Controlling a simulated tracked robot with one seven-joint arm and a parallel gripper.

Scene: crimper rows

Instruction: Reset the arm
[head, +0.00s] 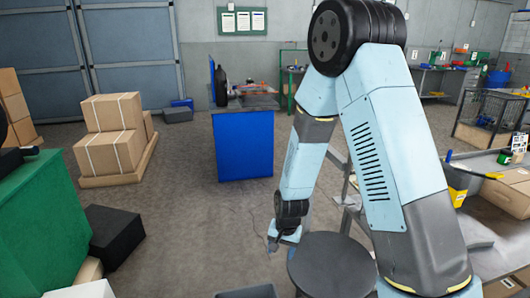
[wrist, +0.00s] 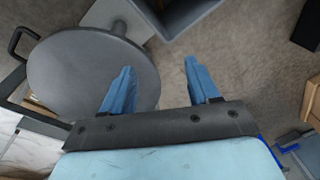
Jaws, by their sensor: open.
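My gripper (head: 272,245) hangs low at the end of my light blue arm in the head view, pointing down beside a round dark grey disc-topped stand. In the wrist view, the two blue fingers of my gripper (wrist: 160,85) are spread apart with nothing between them. Below the fingertips, grey floor shows, with the edge of the round top (wrist: 85,70) to the left. The same round top (head: 330,265) shows in the head view, right of my gripper. My upper arm covers part of the right side of the room.
A blue cabinet (head: 244,145) with items on top stands ahead. Cartons (head: 112,120) on a pallet and a black box (head: 114,235) are at left, by a green cabinet (head: 45,220). A cluttered bench (head: 490,250) is at right. A dark open bin (wrist: 178,12) lies near the fingers. Floor between is open.

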